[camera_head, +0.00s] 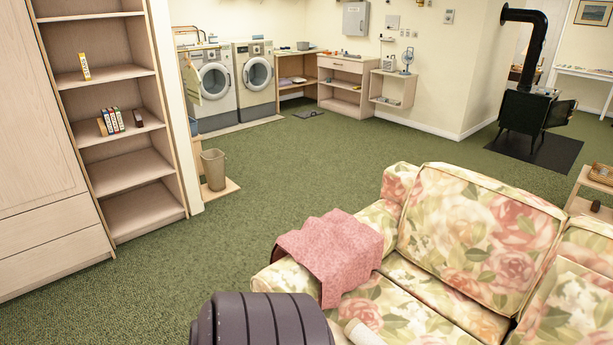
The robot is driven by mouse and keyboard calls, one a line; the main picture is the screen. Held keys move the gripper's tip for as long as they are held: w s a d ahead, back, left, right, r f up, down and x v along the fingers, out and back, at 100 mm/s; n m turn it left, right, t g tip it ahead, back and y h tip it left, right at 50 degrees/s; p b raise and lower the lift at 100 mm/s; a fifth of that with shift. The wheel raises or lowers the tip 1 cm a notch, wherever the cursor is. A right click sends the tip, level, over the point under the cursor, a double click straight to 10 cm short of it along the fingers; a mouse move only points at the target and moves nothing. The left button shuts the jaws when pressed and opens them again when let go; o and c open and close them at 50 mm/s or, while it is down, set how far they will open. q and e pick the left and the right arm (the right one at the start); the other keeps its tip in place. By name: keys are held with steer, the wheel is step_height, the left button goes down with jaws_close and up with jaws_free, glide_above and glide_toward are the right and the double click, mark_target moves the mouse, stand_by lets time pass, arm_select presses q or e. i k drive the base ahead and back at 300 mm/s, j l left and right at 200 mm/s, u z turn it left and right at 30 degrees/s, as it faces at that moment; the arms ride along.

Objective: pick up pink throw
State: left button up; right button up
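The pink throw (335,250) lies draped over the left arm of the floral sofa (477,232). Its top is spread fairly flat, and one side hangs down the inner side of the arm toward the seat. No gripper touches it in this view. Neither my left nor my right gripper shows in the head view.
A dark ribbed rounded shape (262,322) rises at the bottom edge, close to the sofa arm; I cannot tell what it is. A bookshelf (128,171) and a wastebasket (214,170) stand at left. A black stove (524,112) stands far right. Green carpet (290,170) beyond the sofa is clear.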

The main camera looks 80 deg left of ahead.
mark_target(341, 252)
steer(key=u, duration=2.3)
steer(key=i+j+z, duration=0.4)
steer(key=j, duration=0.2)
steer(key=j+z, duration=0.25)
steer(key=i+j+z, duration=0.2)
steer(key=j, duration=0.25)
steer(key=j+z, duration=0.2)
steer(key=j, duration=0.15)
